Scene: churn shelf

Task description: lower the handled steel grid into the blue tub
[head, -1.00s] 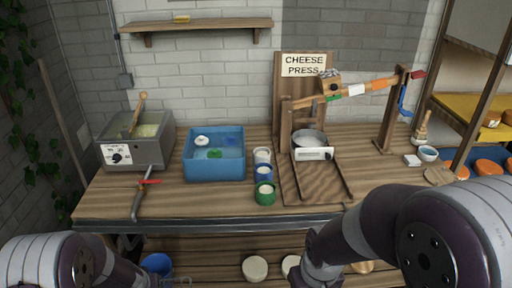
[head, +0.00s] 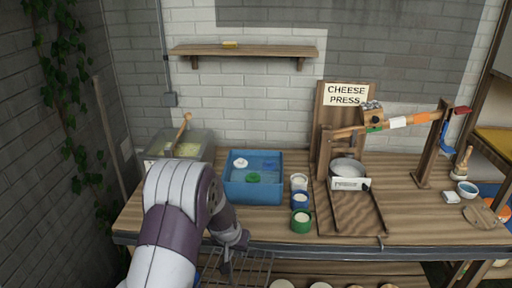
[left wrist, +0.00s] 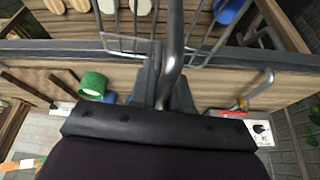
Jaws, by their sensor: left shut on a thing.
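The handled steel grid (head: 256,266) hangs in front of the table's front edge, below the tabletop and lower than the tub. My left gripper (head: 228,262) is shut on its handle. In the left wrist view my left gripper (left wrist: 165,98) closes on the steel handle rod (left wrist: 173,45), with the grid wires (left wrist: 128,42) beyond. The grid's lower part is cut off in the head view. My right gripper is out of view.
White, blue and green cups (head: 301,221) stand just right of the tub. The cheese press (head: 346,184) is further right. A grey vat (head: 190,143) is left of the tub, partly behind my arm. A lower shelf holding round pale pieces (head: 320,285) lies under the table.

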